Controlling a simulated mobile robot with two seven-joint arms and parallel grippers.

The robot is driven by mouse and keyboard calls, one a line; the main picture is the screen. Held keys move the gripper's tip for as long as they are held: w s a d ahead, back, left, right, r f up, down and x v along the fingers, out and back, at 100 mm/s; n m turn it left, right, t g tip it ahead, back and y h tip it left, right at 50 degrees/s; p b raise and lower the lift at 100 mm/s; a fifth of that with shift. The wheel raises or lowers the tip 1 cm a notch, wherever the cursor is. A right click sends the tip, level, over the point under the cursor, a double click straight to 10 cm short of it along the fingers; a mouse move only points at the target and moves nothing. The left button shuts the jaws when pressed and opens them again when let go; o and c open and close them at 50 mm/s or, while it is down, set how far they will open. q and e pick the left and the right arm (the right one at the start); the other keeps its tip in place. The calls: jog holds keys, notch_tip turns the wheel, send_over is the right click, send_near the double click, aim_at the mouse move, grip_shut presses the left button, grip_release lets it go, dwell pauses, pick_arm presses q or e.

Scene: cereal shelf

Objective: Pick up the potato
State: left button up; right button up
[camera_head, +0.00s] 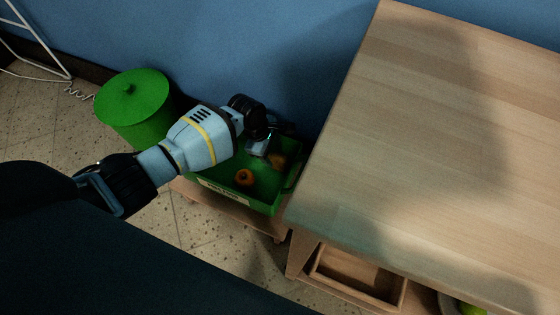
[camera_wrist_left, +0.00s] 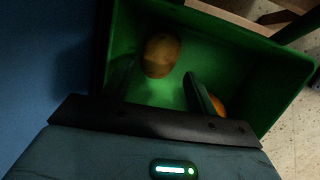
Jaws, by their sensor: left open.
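The brown potato (camera_head: 278,160) lies in the green crate (camera_head: 289,185), near the crate's far right part in the head view. In the left wrist view the potato (camera_wrist_left: 161,54) is just beyond the fingertips, roughly in line with the gap between them. My left gripper (camera_head: 266,149) reaches down into the crate, beside the potato. Its fingers (camera_wrist_left: 162,84) are apart with nothing held between them. The head view does not show clearly whether a finger touches the potato. My right gripper is not in view.
An orange round fruit (camera_head: 244,177) lies in the same crate, partly hidden behind a finger in the wrist view (camera_wrist_left: 217,104). The blue wall (camera_head: 230,50) is close behind. A wooden table (camera_head: 430,130) stands right of the crate, a green lidded bin (camera_head: 135,100) left.

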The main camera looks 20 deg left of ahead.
aim_at(277, 159)
pick_arm(q)
jog(key=shift+d+f, duration=0.1)
jog(key=shift+f, duration=0.35)
jog(key=shift+w, duration=0.1)
jog(key=shift+f, duration=0.1)
jog(key=b+x, duration=0.3)
jog(key=x, duration=0.1)
jog(key=shift+d+f+b, duration=0.1)
jog(key=shift+f+b, duration=0.35)
jog(key=shift+b, duration=0.1)
jog(key=c, duration=0.7)
jog(key=shift+o, duration=0.2)
